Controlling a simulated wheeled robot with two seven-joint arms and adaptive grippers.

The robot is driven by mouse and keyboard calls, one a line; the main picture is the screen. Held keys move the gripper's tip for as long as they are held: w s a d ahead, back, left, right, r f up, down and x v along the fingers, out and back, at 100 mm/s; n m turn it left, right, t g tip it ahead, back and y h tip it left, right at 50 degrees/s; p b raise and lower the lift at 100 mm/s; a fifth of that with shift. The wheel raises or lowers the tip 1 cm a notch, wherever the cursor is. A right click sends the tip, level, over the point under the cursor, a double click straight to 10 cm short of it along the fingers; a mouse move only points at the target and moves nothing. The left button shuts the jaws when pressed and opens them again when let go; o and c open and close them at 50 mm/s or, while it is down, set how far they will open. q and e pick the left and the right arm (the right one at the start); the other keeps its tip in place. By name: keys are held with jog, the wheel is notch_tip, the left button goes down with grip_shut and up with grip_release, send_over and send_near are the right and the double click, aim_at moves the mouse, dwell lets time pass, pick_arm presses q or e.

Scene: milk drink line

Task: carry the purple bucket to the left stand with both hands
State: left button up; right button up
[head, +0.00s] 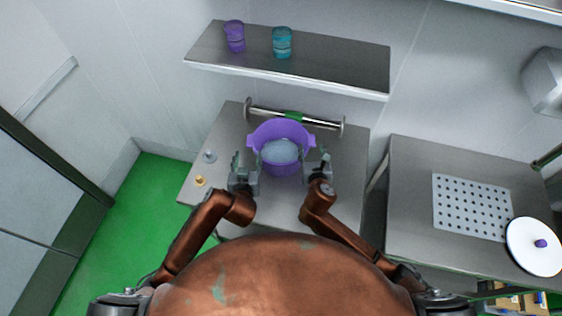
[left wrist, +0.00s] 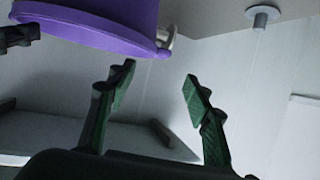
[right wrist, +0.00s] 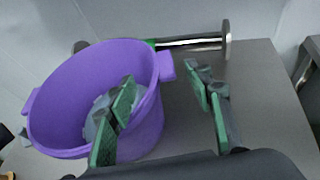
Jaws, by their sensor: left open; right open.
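The purple bucket (head: 265,135) stands upright on the left steel stand (head: 225,140), with something pale inside it. It has a tab handle on each side. My left gripper (head: 243,172) is open at the bucket's left side; in the left wrist view the bucket (left wrist: 110,22) and its tab lie just beyond the open fingers (left wrist: 158,82). My right gripper (head: 319,166) is open at the right side. In the right wrist view its fingers (right wrist: 160,85) are apart, one overlapping the bucket (right wrist: 75,85), the other outside; the right tab shows between them. I cannot tell whether either touches.
A metal bar (head: 318,119) with a green middle lies behind the bucket. Small knobs (head: 209,156) are at the stand's left. A shelf (head: 340,68) above holds a purple cup (head: 235,36) and a teal cup (head: 282,43). The right table (head: 410,185) holds a perforated plate (head: 470,206) and a white lid (head: 528,257).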

jog(key=v, duration=0.5)
jog(key=shift+s+r, duration=0.15)
jog(key=shift+s, duration=0.2)
